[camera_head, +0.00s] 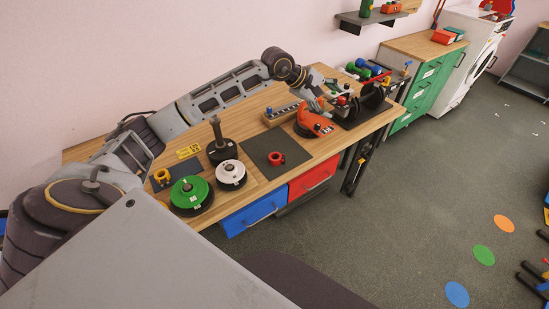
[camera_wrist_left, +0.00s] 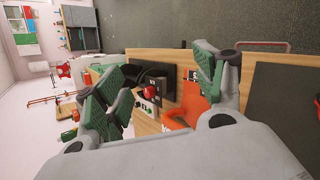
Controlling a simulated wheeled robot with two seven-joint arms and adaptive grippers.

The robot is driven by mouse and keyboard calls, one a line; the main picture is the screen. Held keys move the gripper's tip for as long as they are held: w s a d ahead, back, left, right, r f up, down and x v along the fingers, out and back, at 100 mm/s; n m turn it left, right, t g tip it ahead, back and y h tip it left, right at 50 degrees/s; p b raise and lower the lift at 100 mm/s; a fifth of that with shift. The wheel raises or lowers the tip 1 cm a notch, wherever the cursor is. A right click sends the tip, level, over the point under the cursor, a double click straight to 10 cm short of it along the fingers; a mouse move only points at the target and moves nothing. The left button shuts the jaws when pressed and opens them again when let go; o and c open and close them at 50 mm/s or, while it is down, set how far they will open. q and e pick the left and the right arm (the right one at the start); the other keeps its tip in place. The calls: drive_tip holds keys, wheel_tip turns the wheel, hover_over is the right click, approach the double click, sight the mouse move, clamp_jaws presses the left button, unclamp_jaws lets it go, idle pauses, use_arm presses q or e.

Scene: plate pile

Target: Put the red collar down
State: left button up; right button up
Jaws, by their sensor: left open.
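A red collar (camera_head: 276,158) lies on a dark square mat (camera_head: 262,146) near the middle of the bench. A second small red part (camera_head: 342,101) shows near the black dumbbell at the bench's right end; I cannot tell whether it is a matching collar. A red piece (camera_wrist_left: 149,91) also shows beyond my fingers in the left wrist view. My right gripper is not in view.
A black dumbbell (camera_head: 373,95) is at the right end.

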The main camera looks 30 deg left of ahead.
use_arm(q)
drive_tip(key=s+a+f+n+g+y, duration=0.4)
drive_tip(key=s+a+f+g+y, duration=0.2)
drive_tip(key=s+a, duration=0.6)
wheel_tip(320, 180, down, 2)
drive_tip(key=shift+s+f+g+y, duration=0.2)
drive_tip(key=shift+g+y, duration=0.2)
drive_tip(key=shift+g, duration=0.4)
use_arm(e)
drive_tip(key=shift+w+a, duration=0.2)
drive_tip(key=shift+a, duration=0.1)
use_arm(q)
drive_tip(key=shift+f, duration=0.15)
wheel_tip(320, 180, down, 7)
drive_tip(key=shift+f+p, duration=0.1)
drive_tip(key=shift+p, duration=0.3)
drive_tip(key=shift+f, duration=0.55)
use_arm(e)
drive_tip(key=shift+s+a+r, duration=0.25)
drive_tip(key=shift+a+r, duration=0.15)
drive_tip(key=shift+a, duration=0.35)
use_arm(q)
drive_tip(key=shift+f, duration=0.15)
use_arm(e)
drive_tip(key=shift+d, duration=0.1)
